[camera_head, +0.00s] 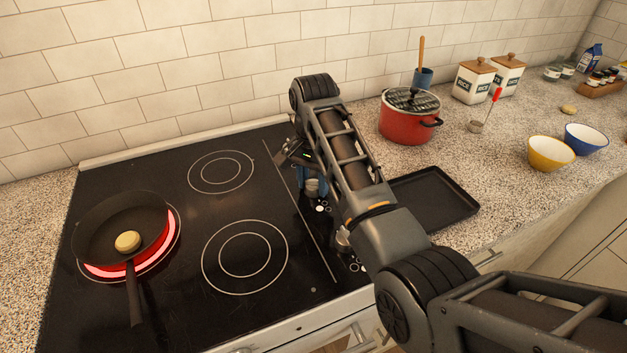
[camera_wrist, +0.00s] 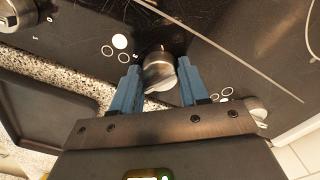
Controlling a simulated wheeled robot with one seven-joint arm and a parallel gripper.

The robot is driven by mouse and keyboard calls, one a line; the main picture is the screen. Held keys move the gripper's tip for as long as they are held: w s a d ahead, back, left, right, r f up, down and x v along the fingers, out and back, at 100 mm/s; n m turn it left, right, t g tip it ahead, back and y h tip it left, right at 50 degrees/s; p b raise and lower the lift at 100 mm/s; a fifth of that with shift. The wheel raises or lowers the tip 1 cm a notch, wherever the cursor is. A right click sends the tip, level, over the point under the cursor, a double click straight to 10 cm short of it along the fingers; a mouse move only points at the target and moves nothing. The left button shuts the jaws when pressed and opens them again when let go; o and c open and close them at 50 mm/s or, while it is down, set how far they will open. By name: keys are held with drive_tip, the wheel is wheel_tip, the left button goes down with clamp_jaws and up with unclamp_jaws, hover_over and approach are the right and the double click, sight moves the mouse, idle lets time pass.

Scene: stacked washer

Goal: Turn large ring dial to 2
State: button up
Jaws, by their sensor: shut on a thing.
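Several round metal dials stand in a row along the right side of the black stovetop (camera_head: 180,255). My gripper (camera_head: 313,184), with blue fingers, reaches down over this row. In the wrist view my gripper (camera_wrist: 160,85) is shut on a silver dial (camera_wrist: 160,73), with one finger on each side. Burner-marking circles (camera_wrist: 119,42) are printed beside it, one of them filled white. I cannot tell from the frames which number the held dial points at. Another dial (camera_wrist: 16,14) is at the upper left, and one more (camera_wrist: 257,109) is partly hidden at the lower right.
A pan (camera_head: 108,227) with a round yellowish item (camera_head: 127,241) sits on a glowing red burner at left. A dark tray (camera_head: 436,202) lies right of the stove, under my arm's side. A red pot (camera_head: 408,120) stands behind it. Two bowls (camera_head: 551,153) are farther right.

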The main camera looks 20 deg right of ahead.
sight(312, 180)
drive_tip(key=shift+w+r, duration=0.1)
drive_tip(key=o, duration=1.1)
drive_tip(key=shift+c, duration=0.2)
wheel_tip(312, 180, up, 5)
drive_tip(key=shift+a+r, duration=0.1)
drive_tip(key=shift+w+r, duration=0.2)
drive_tip(key=shift+r, duration=0.95)
drive_tip(key=shift+s, duration=0.1)
drive_tip(key=shift+s, duration=0.15)
